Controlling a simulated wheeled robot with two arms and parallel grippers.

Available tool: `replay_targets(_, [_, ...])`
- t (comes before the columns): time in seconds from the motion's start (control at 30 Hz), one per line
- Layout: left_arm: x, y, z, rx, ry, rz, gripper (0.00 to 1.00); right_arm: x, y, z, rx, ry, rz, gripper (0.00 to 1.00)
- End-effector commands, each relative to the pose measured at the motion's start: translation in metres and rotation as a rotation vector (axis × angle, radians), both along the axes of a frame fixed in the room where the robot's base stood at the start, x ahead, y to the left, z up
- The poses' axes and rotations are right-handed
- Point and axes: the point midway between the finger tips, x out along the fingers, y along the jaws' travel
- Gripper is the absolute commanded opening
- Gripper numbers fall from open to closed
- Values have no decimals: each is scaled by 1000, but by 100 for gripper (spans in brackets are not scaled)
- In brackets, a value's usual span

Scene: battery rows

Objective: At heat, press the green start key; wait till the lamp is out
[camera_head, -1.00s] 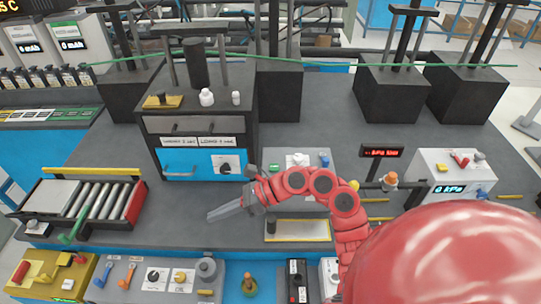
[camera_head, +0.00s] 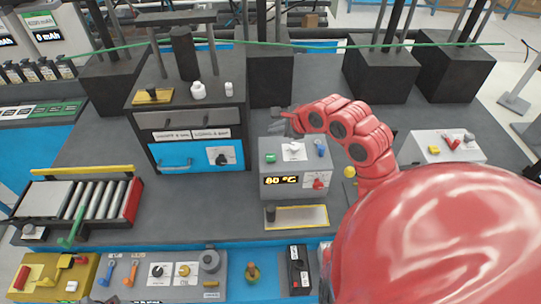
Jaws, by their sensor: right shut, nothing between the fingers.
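A small grey box (camera_head: 292,180) with a lit yellow "80 °C" display (camera_head: 281,180) stands right of the black cabinet. A green key (camera_head: 270,157) is on its top left, beside a white part (camera_head: 293,150) and a blue lever (camera_head: 320,148). A red knob (camera_head: 319,184) is on its front. I cannot make out a lamp on it. My right gripper (camera_head: 282,114) is shut and empty, just beyond the box's back edge in the picture and apart from the green key. My left gripper is not in view.
The black cabinet (camera_head: 188,124) with a blue drawer stands left of the box. A yellow-edged tray (camera_head: 300,218) lies in front of it. A roller stand (camera_head: 80,200) is at left. A console (camera_head: 150,276) lines the front edge. My red arm hides much of the right.

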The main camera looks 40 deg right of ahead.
Motion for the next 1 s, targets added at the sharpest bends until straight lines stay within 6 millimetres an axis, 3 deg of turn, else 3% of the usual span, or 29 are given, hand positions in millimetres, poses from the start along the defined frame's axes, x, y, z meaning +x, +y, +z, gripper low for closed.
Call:
replay_targets(0.37, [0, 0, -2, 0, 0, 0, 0, 0, 1, -10, 4, 0, 1, 0])
replay_targets(0.77, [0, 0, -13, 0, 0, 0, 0, 0, 1, -63, 3, 3, 1, 0])
replay_targets(0.83, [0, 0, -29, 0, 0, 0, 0, 0, 1, -78, -1, 1, 2, 0])
replay_targets(1.0, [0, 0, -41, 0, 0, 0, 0, 0, 0, -88, 0, -1, 1, 0])
